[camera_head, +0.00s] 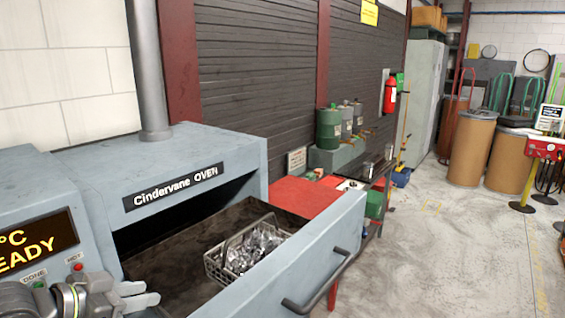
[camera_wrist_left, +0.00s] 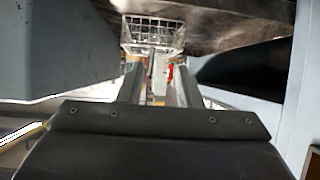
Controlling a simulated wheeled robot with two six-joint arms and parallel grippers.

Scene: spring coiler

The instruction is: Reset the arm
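My left gripper (camera_head: 152,295) is in the lower left of the head view, in front of the oven's control panel. Its two fingers are apart with nothing between them; they also show in the left wrist view (camera_wrist_left: 158,75). The blue-grey oven (camera_head: 175,190), labelled "Cindervane OVEN", has its drawer (camera_head: 335,245) pulled out. A wire basket (camera_head: 217,268) of shiny metal pieces sits in the drawer, to the right of and apart from my gripper. It also shows at the top of the left wrist view (camera_wrist_left: 150,30). My right gripper is not in view.
The oven panel display (camera_head: 38,245) ends in "READY", above a green and a red button. The drawer handle (camera_head: 318,285) sticks out at the front. A red-topped bench (camera_head: 300,197) stands beyond the oven. The floor (camera_head: 445,245) at right is largely clear.

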